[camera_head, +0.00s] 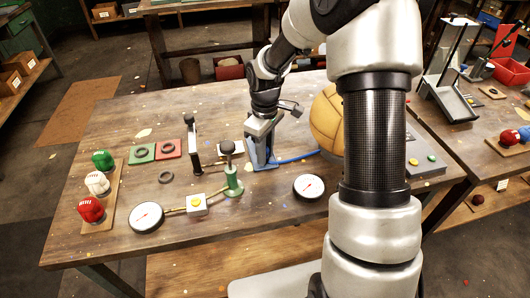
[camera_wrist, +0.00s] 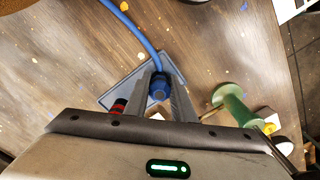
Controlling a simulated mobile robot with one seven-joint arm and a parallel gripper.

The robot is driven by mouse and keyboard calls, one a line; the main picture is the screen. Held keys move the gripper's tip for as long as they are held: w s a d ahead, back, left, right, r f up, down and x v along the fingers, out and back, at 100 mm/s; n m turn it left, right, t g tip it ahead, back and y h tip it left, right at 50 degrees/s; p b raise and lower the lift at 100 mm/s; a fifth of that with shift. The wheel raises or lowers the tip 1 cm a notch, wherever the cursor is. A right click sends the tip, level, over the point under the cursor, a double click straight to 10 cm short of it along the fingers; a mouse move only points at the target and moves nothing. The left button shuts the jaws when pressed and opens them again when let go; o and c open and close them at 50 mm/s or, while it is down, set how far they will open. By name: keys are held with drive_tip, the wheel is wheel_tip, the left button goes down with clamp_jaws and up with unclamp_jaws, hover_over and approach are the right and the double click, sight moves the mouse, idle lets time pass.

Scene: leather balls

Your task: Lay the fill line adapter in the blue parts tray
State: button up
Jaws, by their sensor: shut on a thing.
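My gripper (camera_head: 262,150) points down over the middle of the table. In the wrist view its two fingers (camera_wrist: 160,92) are shut on a blue round fitting, the fill line adapter (camera_wrist: 158,84), with a blue hose (camera_wrist: 136,30) running away from it. The hose (camera_head: 298,159) also shows in the head view, leading right toward the ball. The blue-grey parts tray (camera_wrist: 115,98) lies below the fingers in the wrist view, partly covered by them. Whether the adapter touches the tray, I cannot tell. In the head view the gripper hides most of the tray.
A green fitting with a black knob (camera_head: 233,180) stands close left of my gripper. A tan leather ball (camera_head: 327,122) is to the right, partly behind my arm. Gauges (camera_head: 146,217) (camera_head: 308,187) and a yellow-button box (camera_head: 196,204) lie in front.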

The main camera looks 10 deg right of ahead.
drive_tip(key=shift+f, duration=0.15)
drive_tip(key=o, duration=1)
drive_tip(key=shift+c, duration=0.2)
